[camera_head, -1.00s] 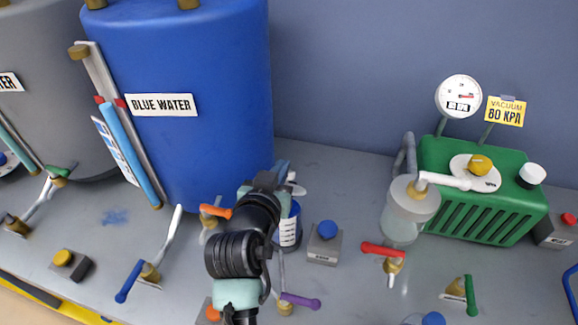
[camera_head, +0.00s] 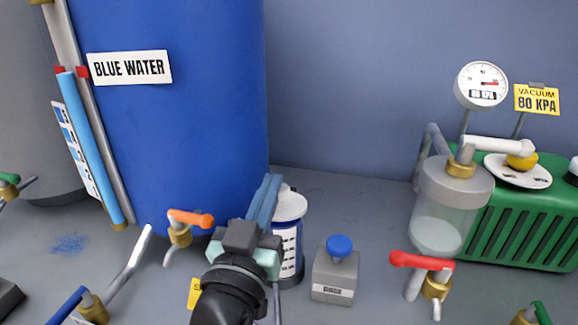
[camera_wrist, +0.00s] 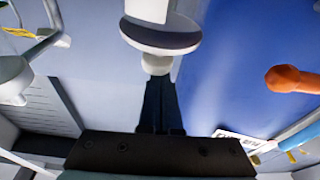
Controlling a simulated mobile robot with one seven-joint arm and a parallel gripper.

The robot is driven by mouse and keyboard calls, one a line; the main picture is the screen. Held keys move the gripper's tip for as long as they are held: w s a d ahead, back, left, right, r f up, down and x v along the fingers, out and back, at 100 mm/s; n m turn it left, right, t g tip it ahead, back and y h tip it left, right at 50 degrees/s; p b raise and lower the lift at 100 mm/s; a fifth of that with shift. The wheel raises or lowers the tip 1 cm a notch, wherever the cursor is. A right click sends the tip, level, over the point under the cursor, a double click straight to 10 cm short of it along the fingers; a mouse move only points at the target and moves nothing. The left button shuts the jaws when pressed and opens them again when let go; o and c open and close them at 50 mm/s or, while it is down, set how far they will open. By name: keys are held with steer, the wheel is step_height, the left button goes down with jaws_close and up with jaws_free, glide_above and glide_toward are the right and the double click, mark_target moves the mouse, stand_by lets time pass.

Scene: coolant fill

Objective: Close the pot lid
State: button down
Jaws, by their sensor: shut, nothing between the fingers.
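The pot (camera_head: 290,255) is a small blue-and-white cylinder with a scale label, upright on the bench in front of the blue tank. Its white lid (camera_head: 291,205) lies over its top; I cannot tell whether it is fully seated. My gripper (camera_head: 268,195) is shut and empty, with its blue fingers just left of the lid in the head view. In the wrist view, which looks upside down, my dark fingers (camera_wrist: 158,95) point at the lid's pale round knob (camera_wrist: 157,64), close to it; contact is unclear.
A grey block with a blue button (camera_head: 339,246) stands right of the pot. An orange-handled valve (camera_head: 190,219) is left of my gripper. A red-handled valve (camera_head: 422,262) and a clear jar (camera_head: 440,215) stand farther right. The blue tank (camera_head: 180,130) rises behind.

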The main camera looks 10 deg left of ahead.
steer(key=shift+s+f+t+b, duration=0.25)
steer(key=shift+f+t+b, duration=0.4)
steer(key=shift+b, duration=1.45)
steer(key=shift+s+r+t+b, duration=0.1)
steer(key=shift+t+b, duration=0.15)
steer(key=shift+b, duration=0.35)
step_height(320, 180, up, 5)
steer(key=p, duration=0.4)
steer(key=f+b+v, duration=0.1)
steer(key=b+v, duration=0.2)
steer(key=v, duration=0.7)
steer(key=s+d+r+t, duration=0.25)
steer(key=d+r, duration=0.35)
steer(key=r, duration=0.6)
steer(key=s+d+r+t, duration=0.25)
steer(key=d+r, duration=0.45)
steer(key=r, duration=0.5)
step_height(320, 180, up, 27)
steer(key=w+a+p, duration=0.1)
steer(key=p, duration=2.6)
steer(key=shift+w+m+p, duration=0.2)
steer(key=shift+m+p, duration=0.2)
steer(key=shift+f, duration=0.1)
